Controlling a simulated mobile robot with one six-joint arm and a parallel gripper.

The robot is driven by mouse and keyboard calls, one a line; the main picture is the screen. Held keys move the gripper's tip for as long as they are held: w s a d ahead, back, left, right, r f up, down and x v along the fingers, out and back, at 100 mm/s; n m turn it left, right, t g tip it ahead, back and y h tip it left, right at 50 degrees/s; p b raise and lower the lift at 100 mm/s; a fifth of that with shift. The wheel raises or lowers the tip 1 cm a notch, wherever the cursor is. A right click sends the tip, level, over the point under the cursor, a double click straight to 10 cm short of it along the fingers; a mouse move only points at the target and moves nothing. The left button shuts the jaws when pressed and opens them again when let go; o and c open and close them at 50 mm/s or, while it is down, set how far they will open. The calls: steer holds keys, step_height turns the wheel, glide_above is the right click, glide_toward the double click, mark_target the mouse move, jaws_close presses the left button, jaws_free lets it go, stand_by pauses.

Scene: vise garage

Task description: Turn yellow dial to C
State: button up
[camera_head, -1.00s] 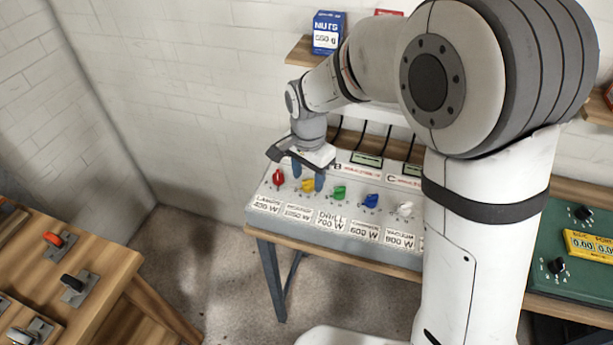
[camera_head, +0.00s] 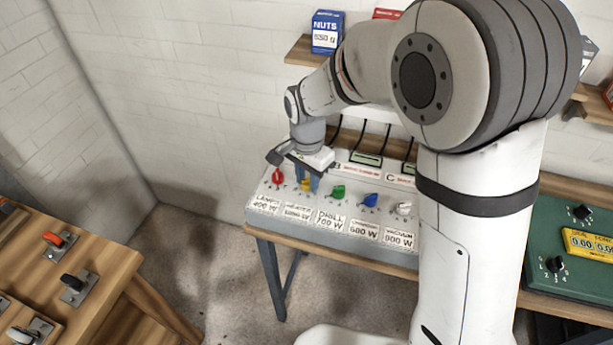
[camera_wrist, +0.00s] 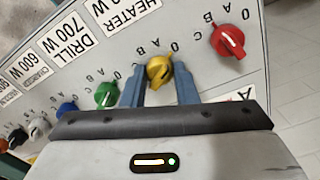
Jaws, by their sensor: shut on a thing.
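The yellow dial (camera_wrist: 158,71) sits on the sloped panel (camera_head: 262,208) above the HEATER label, between the red dial (camera_wrist: 228,41) and the green dial (camera_wrist: 107,95). My gripper (camera_wrist: 160,80) is shut on the yellow dial, with one blue finger on each side of it. In the head view the yellow dial (camera_head: 306,186) shows partly between the fingers of my gripper (camera_head: 307,180). Letters 0, A, B and C are printed around each dial. I cannot tell for sure which letter the yellow dial points to.
A blue dial (camera_head: 370,200) and a white dial (camera_head: 403,208) are further right on the panel. A wooden bench with levers (camera_head: 73,285) stands at the left. A green unit (camera_head: 575,240) is at the right. A shelf with boxes (camera_head: 327,32) hangs above.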

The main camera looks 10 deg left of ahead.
steer(key=shift+n, duration=0.4)
steer(key=n+b, duration=0.1)
steer(key=n, duration=0.3)
steer(key=shift+n, duration=0.3)
steer(key=n+b, duration=0.1)
steer(key=n, duration=1.1)
steer(key=shift+n, duration=0.4)
steer(key=n+b, duration=0.1)
steer(key=n, duration=0.4)
steer(key=shift+n, duration=0.3)
steer(key=o, duration=1)
